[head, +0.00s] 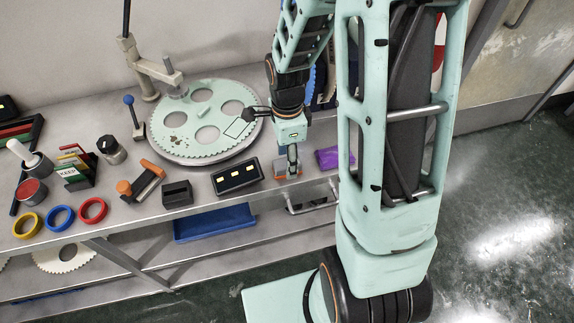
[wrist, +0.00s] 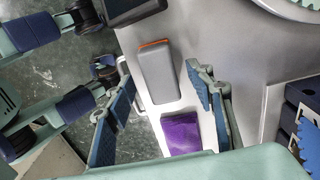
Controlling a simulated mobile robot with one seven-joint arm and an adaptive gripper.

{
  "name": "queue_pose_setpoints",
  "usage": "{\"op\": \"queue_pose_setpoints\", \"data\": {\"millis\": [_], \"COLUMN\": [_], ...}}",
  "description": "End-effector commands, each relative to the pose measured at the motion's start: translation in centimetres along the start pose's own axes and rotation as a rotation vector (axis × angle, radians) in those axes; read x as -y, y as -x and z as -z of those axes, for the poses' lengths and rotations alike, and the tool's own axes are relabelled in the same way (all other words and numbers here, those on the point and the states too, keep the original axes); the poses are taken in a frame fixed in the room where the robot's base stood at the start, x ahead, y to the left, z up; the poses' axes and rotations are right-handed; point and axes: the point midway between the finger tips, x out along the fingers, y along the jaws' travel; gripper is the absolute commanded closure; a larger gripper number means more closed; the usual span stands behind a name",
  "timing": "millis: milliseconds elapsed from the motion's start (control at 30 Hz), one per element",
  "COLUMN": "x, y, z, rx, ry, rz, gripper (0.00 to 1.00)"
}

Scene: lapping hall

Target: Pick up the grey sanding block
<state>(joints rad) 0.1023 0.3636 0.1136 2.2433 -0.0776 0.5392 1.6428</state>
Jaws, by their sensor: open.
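The grey sanding block (wrist: 158,78), with an orange edge at one end, lies on the steel bench in the wrist view. In the head view the grey sanding block (head: 281,169) shows near the bench's front edge, partly hidden by my gripper (head: 293,160). In the wrist view my gripper (wrist: 161,72) is open, with one blue-padded finger to the left of the block and one to the right. Nothing is held. I cannot tell how far the fingertips are above the bench.
A purple piece (wrist: 181,134) lies close to the block; it also shows in the head view (head: 330,158). A black box with pale buttons (head: 237,178) stands to the left. A large toothed plate (head: 206,87) lies behind. A blue tray (head: 214,222) sits lower down.

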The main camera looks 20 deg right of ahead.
Motion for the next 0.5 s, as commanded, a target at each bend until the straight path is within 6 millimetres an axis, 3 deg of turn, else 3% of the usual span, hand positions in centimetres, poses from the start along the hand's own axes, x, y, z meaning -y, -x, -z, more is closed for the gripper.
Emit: {"op": "queue_pose_setpoints", "data": {"millis": [200, 433, 500], "x": [0.0, 0.0, 0.0], "y": [-2.0, -2.1, -2.1], "z": [0.0, 0.0, 0.0], "rx": [0.0, 0.0, 0.0], "ry": [0.001, 0.001, 0.001], "rz": [-0.001, 0.001, 0.001], "gripper": [0.51, 0.51, 0.57]}}
